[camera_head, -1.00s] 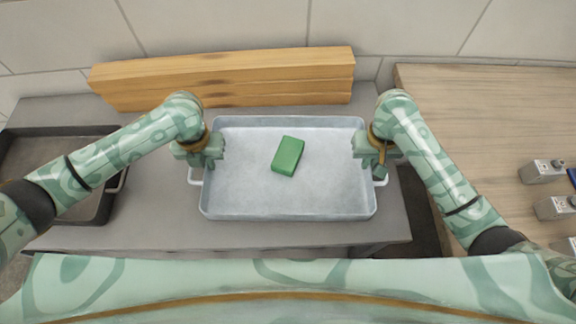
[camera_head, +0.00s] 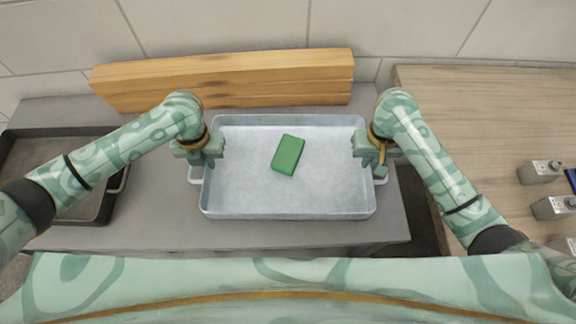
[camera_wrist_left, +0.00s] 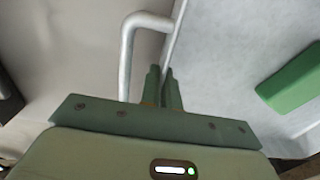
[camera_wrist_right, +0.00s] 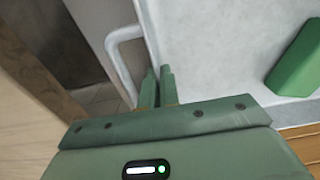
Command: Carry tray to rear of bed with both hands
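A shallow pale metal tray (camera_head: 290,208) with a handle at each end sits over the grey surface, a green block (camera_head: 288,154) lying in it. My left gripper (camera_head: 212,150) is at the tray's left end. In the left wrist view its fingers (camera_wrist_left: 163,85) are close together with the tray's wall between them, beside the left handle (camera_wrist_left: 128,60). My right gripper (camera_head: 364,148) is at the right end. In the right wrist view its fingers (camera_wrist_right: 158,85) pinch the wall beside the right handle (camera_wrist_right: 115,55). I cannot tell whether the tray is lifted.
A stack of wooden planks (camera_head: 225,80) stands behind the tray against the tiled wall. A dark tray (camera_head: 40,155) lies at the left. A wooden table (camera_head: 490,120) with metal parts (camera_head: 540,172) is at the right, across a gap. Grey surface is bare left of the tray.

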